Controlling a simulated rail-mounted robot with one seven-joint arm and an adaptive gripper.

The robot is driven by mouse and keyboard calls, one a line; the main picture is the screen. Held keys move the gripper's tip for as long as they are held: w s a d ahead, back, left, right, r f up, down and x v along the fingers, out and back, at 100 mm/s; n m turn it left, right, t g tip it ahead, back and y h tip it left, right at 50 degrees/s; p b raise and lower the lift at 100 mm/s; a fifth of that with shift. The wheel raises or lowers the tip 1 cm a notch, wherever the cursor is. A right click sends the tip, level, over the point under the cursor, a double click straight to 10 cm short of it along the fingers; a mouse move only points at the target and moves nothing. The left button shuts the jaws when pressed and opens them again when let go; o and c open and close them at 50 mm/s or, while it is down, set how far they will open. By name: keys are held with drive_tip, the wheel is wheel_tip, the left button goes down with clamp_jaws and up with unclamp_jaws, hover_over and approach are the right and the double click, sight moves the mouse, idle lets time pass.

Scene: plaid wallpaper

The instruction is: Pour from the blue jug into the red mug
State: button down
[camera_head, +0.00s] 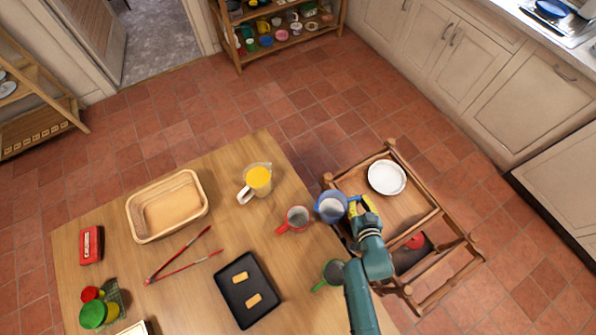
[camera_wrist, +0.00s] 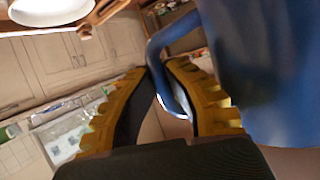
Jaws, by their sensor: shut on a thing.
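The blue jug (camera_head: 329,209) is at the right edge of the table, with pale contents showing inside. My gripper (camera_head: 358,205) is shut on its handle from the right. In the wrist view, the yellow-padded fingers (camera_wrist: 168,100) close around the blue handle, and the jug's body (camera_wrist: 270,70) fills the right side. The jug looks upright or nearly so; I cannot tell whether it touches the table. The red mug (camera_head: 296,217) stands on the table just left of the jug, its handle toward the lower left. Its inside looks grey.
A green-handled cup (camera_head: 333,271) stands below the red mug. A measuring jug with yellow contents (camera_head: 258,180), a basket (camera_head: 167,207), tongs (camera_head: 183,256) and a black tray (camera_head: 248,290) are farther left. A wooden cart (camera_head: 440,213) with a white bowl (camera_head: 387,177) stands right.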

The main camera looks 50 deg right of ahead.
drive_tip(key=b, duration=0.2)
drive_tip(key=shift+r+b, duration=0.15)
drive_tip(key=shift+b, duration=0.15)
drive_tip(key=shift+w+a+n+h+b, duration=0.2)
drive_tip(key=shift+n+h+b, duration=0.1)
drive_tip(key=shift+b, duration=0.8)
drive_tip(key=shift+a+r+b, duration=0.1)
drive_tip(key=shift+r+b, duration=0.25)
drive_tip(key=shift+b, duration=0.45)
drive_tip(key=w+a+r+n+h+b, duration=0.1)
drive_tip(key=w+a+r+n+h, duration=0.1)
drive_tip(key=r, duration=0.4)
drive_tip(key=w+a+r+n+g+h+b, duration=0.1)
drive_tip(key=w+a+r+n+h, duration=0.1)
drive_tip(key=r, duration=0.4)
drive_tip(key=shift+w+a+r+n, duration=0.15)
drive_tip(key=shift+w+a+n, duration=0.05)
drive_tip(key=shift+a+n, duration=0.65)
drive_tip(key=shift+w+a+r+n+h+b, duration=0.15)
drive_tip(key=shift+w+a+n+h+b, duration=0.1)
drive_tip(key=shift+a+n+h+b, duration=0.15)
drive_tip(key=shift+w+a+r+n+p, duration=0.35)
drive_tip(key=shift+r+n+p, duration=0.1)
drive_tip(key=shift+r+n, duration=0.25)
idle(0.7)
